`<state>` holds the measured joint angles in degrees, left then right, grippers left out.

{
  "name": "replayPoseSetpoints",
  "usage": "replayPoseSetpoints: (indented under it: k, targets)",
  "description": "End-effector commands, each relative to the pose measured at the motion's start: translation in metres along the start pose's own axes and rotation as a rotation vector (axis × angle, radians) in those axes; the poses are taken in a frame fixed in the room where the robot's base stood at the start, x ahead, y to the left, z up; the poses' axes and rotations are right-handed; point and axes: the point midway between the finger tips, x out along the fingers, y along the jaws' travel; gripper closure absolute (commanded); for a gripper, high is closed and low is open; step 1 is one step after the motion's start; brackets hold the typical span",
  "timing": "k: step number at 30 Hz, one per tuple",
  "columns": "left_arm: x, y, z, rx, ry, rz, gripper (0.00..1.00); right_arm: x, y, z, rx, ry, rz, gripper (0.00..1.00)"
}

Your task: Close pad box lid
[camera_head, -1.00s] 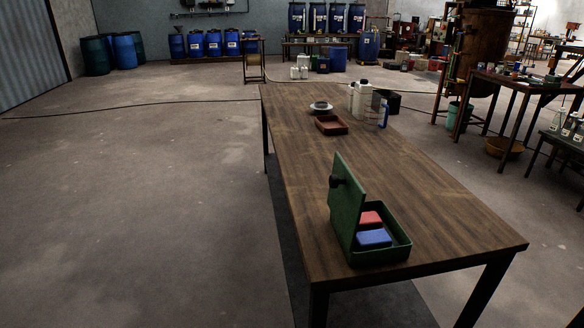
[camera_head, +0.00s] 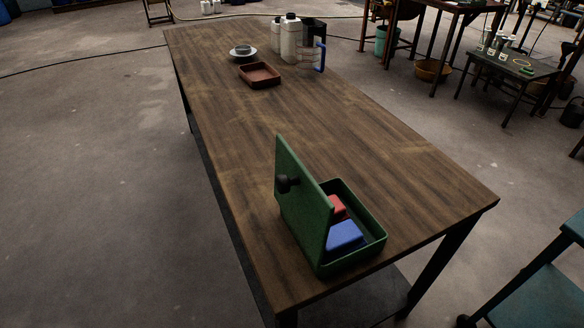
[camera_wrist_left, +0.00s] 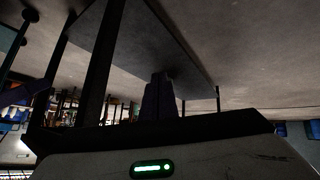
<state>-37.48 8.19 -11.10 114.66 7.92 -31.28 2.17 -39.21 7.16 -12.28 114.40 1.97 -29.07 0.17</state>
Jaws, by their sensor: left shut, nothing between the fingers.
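The green pad box (camera_head: 352,262) stands on the near end of the wooden table (camera_head: 330,130). Its green lid (camera_head: 302,196) stands upright on the box's left side, open, with a dark round knob (camera_head: 288,183) on its outer face. A red pad (camera_head: 337,208) and a blue pad (camera_head: 345,236) lie inside, partly hidden by the lid. My left gripper (camera_wrist_left: 158,95) shows only in the left wrist view, dark, shut and empty, with table legs and floor around it. The box is not seen there. My right gripper is in neither view.
A brown tray (camera_head: 260,75), a dish (camera_head: 243,51), white bottles (camera_head: 290,38) and a clear jug with a blue handle (camera_head: 311,57) stand at the table's far end. The middle of the table is clear. A teal stand (camera_head: 545,285) is at the lower right.

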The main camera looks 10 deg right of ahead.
Motion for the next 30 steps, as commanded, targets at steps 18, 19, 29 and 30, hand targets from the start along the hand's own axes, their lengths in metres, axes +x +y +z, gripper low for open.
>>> replayPoseSetpoints:
  k: [18, 19, 29, 30]
  targets:
    - [-0.126, 0.044, -0.284, -0.816, -0.167, 0.866, 1.00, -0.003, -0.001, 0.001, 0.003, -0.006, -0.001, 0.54]
    - [-0.138, 0.047, -0.291, -0.820, -0.185, 0.903, 1.00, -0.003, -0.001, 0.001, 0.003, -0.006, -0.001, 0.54]
    - [-0.186, 0.069, -0.319, -0.823, -0.271, 1.065, 1.00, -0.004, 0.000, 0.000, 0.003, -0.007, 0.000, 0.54]
    - [-0.184, 0.074, -0.320, -0.823, -0.271, 1.066, 1.00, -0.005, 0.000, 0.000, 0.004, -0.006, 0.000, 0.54]
